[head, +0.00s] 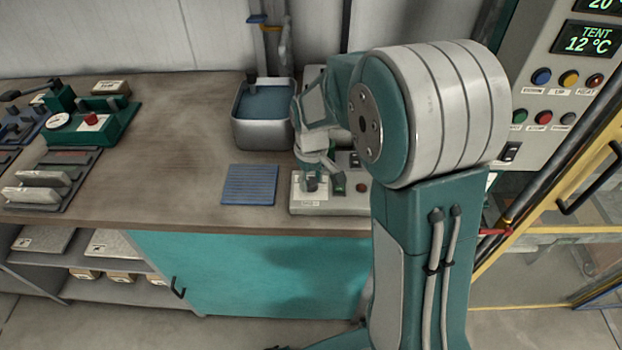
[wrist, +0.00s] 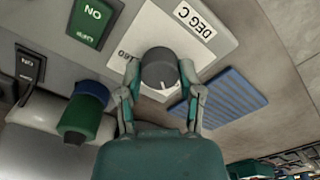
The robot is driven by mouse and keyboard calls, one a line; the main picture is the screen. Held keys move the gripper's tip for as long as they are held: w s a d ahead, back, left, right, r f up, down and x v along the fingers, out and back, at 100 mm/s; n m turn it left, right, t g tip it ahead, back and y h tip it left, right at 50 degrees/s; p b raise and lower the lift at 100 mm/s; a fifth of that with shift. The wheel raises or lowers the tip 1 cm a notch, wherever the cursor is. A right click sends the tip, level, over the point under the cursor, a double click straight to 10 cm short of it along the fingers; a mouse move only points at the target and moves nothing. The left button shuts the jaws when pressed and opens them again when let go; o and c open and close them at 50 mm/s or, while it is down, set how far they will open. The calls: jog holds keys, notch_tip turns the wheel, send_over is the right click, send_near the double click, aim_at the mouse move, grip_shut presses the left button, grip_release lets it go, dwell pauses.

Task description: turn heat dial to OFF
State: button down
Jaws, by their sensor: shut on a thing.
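The heat dial (wrist: 158,66) is a round dark grey knob on a pale plate marked "DEG C". In the wrist view its white pointer mark points down toward my palm, and a number reading about "160" shows left of it. No OFF mark is readable. My gripper (wrist: 159,74) has one finger on each side of the knob and is shut on it. In the head view my gripper (head: 312,180) is lowered onto the left part of the control box (head: 330,208), hiding most of the dial.
A green ON button (wrist: 93,20) and a black switch (wrist: 28,68) sit left of the dial in the wrist view. A blue ribbed pad (head: 249,185) lies left of the box. A metal basin (head: 262,128) stands behind. The bench middle (head: 170,150) is clear.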

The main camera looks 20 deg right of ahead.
aim_at(310, 181)
jog(key=shift+n, duration=0.5)
jog(key=shift+c, duration=1.3)
grip_release()
jog(key=shift+w, duration=0.1)
notch_tip(310, 181, up, 12)
jog(key=shift+f, duration=0.1)
